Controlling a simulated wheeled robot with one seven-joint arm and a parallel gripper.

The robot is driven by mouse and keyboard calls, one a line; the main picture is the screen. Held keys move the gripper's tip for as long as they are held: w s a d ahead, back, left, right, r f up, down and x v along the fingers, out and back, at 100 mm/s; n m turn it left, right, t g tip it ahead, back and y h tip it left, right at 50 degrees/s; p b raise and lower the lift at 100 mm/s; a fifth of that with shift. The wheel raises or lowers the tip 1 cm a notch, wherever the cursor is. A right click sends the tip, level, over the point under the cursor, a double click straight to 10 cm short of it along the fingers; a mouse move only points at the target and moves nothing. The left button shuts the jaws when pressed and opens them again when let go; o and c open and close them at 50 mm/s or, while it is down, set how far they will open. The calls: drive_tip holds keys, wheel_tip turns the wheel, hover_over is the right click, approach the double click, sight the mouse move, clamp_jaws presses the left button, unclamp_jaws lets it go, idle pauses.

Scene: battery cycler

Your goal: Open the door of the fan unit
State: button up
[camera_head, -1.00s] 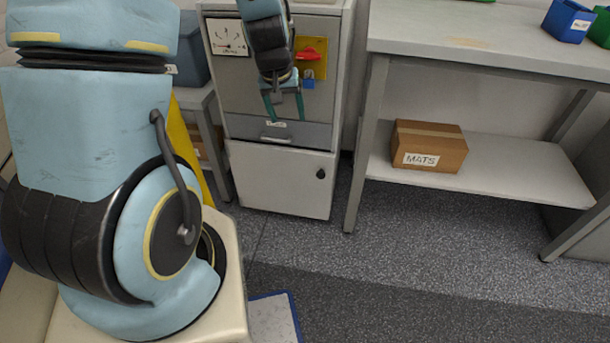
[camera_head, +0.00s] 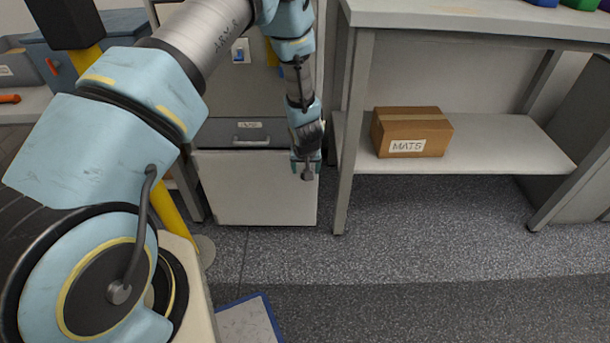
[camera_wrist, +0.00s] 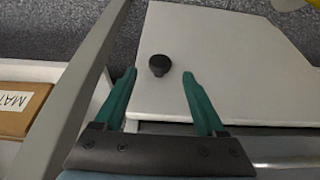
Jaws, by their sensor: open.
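The fan unit is a grey cabinet with a plain pale door (camera_head: 250,190) at its bottom, which looks closed. The door also fills much of the wrist view (camera_wrist: 220,55). A round black knob (camera_wrist: 159,65) stands out near one edge of the door. My gripper (camera_wrist: 158,75) is open, with its two green fingertips on either side of the knob and a gap on each side. In the head view my gripper (camera_head: 306,165) is at the door's upper right, where it partly hides the door and knob. I cannot tell the exact depth between fingertips and knob.
A drawer front with a handle (camera_head: 248,139) is just above the door. A workbench leg (camera_head: 350,150) stands close to the right of the cabinet. A cardboard box marked MATS (camera_head: 412,132) sits on the bench's lower shelf. The floor (camera_head: 290,240) before the door is clear.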

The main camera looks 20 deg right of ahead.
drive_tip(key=shift+x, duration=2.25)
clamp_jaws()
